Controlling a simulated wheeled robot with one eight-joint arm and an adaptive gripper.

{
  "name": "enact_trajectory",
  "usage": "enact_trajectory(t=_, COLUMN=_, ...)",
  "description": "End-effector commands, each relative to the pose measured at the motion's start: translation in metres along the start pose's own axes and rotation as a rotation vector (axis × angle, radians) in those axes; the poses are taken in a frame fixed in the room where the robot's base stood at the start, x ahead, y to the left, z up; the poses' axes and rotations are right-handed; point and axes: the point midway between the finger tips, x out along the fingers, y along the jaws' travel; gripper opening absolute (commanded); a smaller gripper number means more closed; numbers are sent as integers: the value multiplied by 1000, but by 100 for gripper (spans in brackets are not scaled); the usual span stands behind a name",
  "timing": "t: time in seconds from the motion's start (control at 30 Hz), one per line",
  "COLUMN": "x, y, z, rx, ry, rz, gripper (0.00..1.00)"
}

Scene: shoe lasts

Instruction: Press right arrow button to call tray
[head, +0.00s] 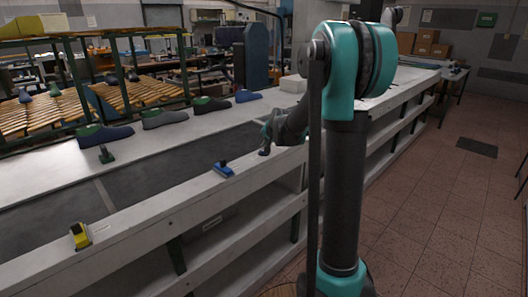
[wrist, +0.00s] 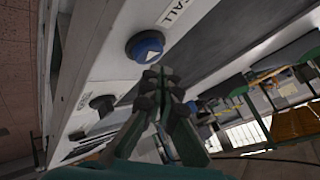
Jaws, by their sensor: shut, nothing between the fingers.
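A round blue button (wrist: 145,46) with a white arrow mark sits on the pale panel in the wrist view, beside the printed word CALL (wrist: 172,14). A dark button or knob (wrist: 103,104) is on the same panel, lower left. My gripper (wrist: 157,75) is shut and empty, its fingertips just below the blue button in the picture. I cannot tell whether they touch it. In the head view my gripper (head: 265,150) is low over the near edge of the conveyor bench (head: 185,196).
Several shoe lasts (head: 165,119) line the far side of the dark belt. Wooden racks (head: 140,92) stand behind. The tiled floor (head: 440,200) at right is clear.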

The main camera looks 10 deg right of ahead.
Motion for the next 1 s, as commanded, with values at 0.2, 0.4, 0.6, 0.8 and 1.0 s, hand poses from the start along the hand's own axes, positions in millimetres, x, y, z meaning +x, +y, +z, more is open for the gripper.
enact_trajectory(t=0.2, x=5, y=3, z=3, rx=0, ry=0, rz=0, gripper=0)
enact_trajectory(t=0.4, x=5, y=4, z=4, rx=0, ry=0, rz=0, gripper=0)
enact_trajectory(t=0.6, x=5, y=4, z=4, rx=0, ry=0, rz=0, gripper=0)
enact_trajectory(t=0.8, x=7, y=5, z=5, rx=0, ry=0, rz=0, gripper=0)
enact_trajectory(t=1.0, x=8, y=6, z=6, rx=0, ry=0, rz=0, gripper=0)
